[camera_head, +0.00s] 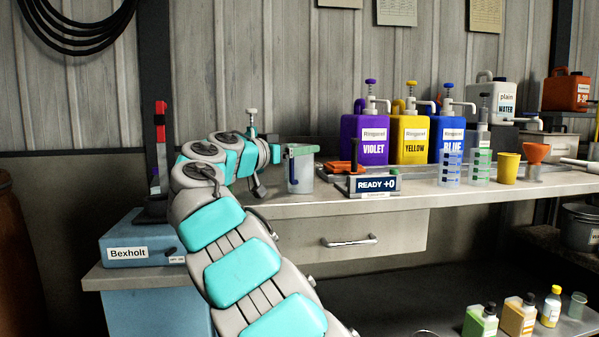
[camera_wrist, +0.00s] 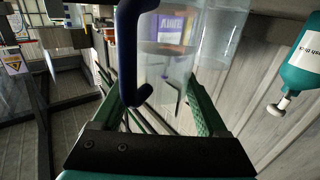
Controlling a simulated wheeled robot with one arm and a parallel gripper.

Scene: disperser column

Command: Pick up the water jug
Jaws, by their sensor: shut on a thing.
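A clear jug (camera_head: 300,174) with a dark blue handle is at the left end of the bench, upright. My gripper (camera_wrist: 155,95) is shut on this jug, with one green finger on either side. In the head view its fingers are partly hidden by the jug and arm. I cannot tell whether the jug's base touches the bench. A separate white canister labelled "plain WATER" (camera_head: 491,102) stands at the back right.
Violet (camera_head: 364,140), yellow (camera_head: 410,140) and blue (camera_head: 450,133) pump containers stand behind a "READY +0" display (camera_head: 374,185). A teal bottle (camera_wrist: 304,62) shows in the wrist view.

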